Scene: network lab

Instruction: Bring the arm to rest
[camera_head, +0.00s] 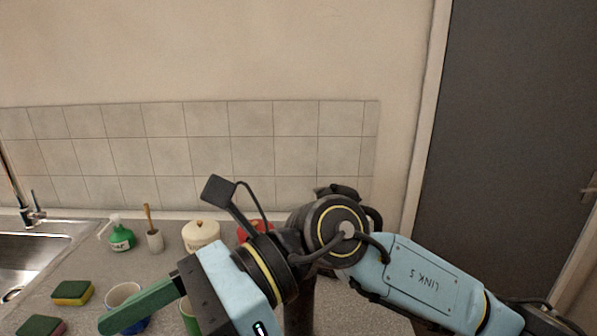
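My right arm comes in from the right and bends over the counter. Its gripper (112,323) points left, above a white-and-blue cup (122,292). One dark green finger shows, side-on. Whether a second finger is pressed against it or hidden behind it, I cannot tell. I see nothing held in it. My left arm and gripper are not in view.
The counter (75,245) holds a green soap bottle (121,237), a brush holder (155,240), a cream lidded jar (200,235) and two sponges (72,292). A red object (262,226) is partly hidden behind my arm. A sink (25,255) lies left, a dark door (510,130) right.

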